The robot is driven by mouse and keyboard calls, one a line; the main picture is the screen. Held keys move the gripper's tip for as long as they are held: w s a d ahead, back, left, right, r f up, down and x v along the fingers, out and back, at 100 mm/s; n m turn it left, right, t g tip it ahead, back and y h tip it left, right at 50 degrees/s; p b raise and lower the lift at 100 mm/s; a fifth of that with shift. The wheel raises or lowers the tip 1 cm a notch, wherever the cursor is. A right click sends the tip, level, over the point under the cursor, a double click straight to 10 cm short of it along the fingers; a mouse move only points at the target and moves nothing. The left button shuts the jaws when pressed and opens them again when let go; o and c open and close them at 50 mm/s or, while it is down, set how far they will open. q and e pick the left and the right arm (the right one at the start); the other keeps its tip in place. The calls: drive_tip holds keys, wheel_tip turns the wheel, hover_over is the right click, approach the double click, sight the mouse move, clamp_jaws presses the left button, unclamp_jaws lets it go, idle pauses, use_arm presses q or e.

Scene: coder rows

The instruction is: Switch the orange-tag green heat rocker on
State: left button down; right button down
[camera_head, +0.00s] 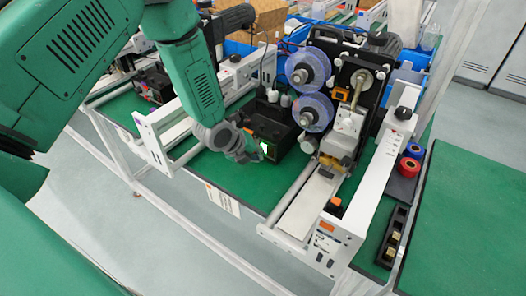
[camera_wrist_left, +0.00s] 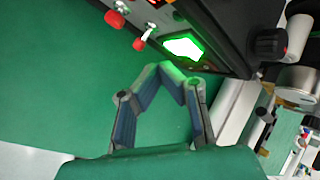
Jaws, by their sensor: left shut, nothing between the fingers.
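The green rocker (camera_head: 264,147) glows brightly on the front of a black control box (camera_head: 270,122) in the middle of the table. In the left wrist view the lit rocker (camera_wrist_left: 184,46) sits on the box's dark panel, with a small orange-brown patch near its right end; I cannot read it as a tag. My left gripper (camera_head: 243,155) is just left of the box front. In the left wrist view its fingertips (camera_wrist_left: 167,68) are together and empty, just below the rocker, with green light on them. I cannot tell whether they touch the panel. My right gripper is not in view.
On the panel, left of the rocker, are red-capped toggles (camera_wrist_left: 114,19) and, to the right, a black knob (camera_wrist_left: 268,43). Right of the box stand blue-rimmed reels (camera_head: 308,68) and a white rail frame (camera_head: 340,225). Green table surface (camera_wrist_left: 50,70) is clear left of the gripper.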

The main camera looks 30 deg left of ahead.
use_arm(q)
drive_tip(key=shift+s, duration=0.3)
drive_tip(key=shift+s+a+r+p, duration=0.15)
drive_tip(key=shift+s+p, duration=0.15)
drive_tip(key=shift+s, duration=0.5)
drive_tip(key=shift+s+r+p, duration=0.15)
drive_tip(key=shift+s+p, duration=0.1)
drive_tip(key=shift+s, duration=0.6)
drive_tip(key=shift+s+a+r+p, duration=0.15)
drive_tip(key=shift+s+p, duration=0.15)
drive_tip(key=shift+s, duration=0.5)
